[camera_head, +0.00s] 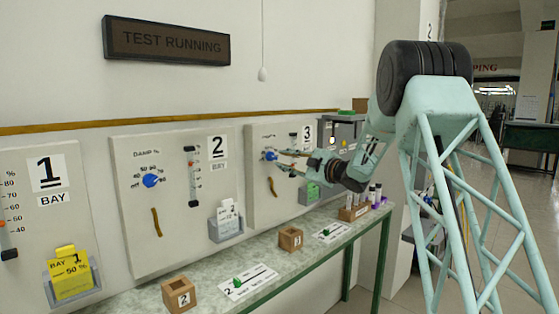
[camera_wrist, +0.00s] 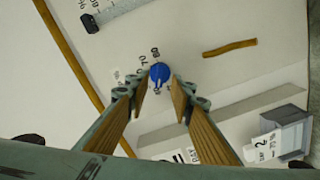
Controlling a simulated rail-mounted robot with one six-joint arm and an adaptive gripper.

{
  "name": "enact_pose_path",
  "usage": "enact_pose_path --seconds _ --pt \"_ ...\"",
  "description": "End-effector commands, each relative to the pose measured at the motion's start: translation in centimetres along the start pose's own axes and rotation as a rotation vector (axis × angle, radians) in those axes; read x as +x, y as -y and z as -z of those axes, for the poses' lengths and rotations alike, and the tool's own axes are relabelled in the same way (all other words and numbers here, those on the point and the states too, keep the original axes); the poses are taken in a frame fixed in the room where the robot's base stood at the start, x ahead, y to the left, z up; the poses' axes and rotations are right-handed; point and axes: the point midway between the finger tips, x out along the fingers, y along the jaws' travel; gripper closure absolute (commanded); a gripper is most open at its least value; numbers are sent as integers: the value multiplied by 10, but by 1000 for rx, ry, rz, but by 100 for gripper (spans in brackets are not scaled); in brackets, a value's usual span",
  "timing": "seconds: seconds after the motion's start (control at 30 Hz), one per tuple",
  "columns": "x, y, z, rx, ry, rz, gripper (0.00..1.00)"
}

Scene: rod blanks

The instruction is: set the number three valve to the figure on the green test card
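The bay three panel carries a large "3" (camera_head: 307,132) and a blue valve knob (camera_head: 270,156) with figures around it. In the wrist view, the blue knob (camera_wrist: 160,73) lies ahead, between my spread fingertips. My gripper (camera_head: 280,162) is open at the knob; the wrist view shows it (camera_wrist: 160,95) with a gap between the fingers. I cannot tell whether either finger touches the knob. The green card (camera_head: 312,191) sits in a grey holder low on the bay three panel, partly behind my arm. Its figure is too small to read.
An upright gauge (camera_head: 293,141) is right of the knob. Bay two's panel (camera_head: 125,190) has another blue knob (camera_head: 151,181) and a white card (camera_head: 228,216). Bay one has a yellow card (camera_head: 70,275). A bench (camera_head: 207,272) below holds wooden blocks. A wall sign (camera_head: 168,41) reads "TEST RUNNING".

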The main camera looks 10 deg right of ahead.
Motion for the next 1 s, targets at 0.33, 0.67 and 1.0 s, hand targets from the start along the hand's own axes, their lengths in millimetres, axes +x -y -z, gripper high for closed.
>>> enact_pose_path --seconds 0.33,0.67,1.0 --pt "-52 -1 0 -1 1 0 78" --pt "-83 -1 0 0 0 0 78" --pt "-87 0 1 -1 -1 0 78"
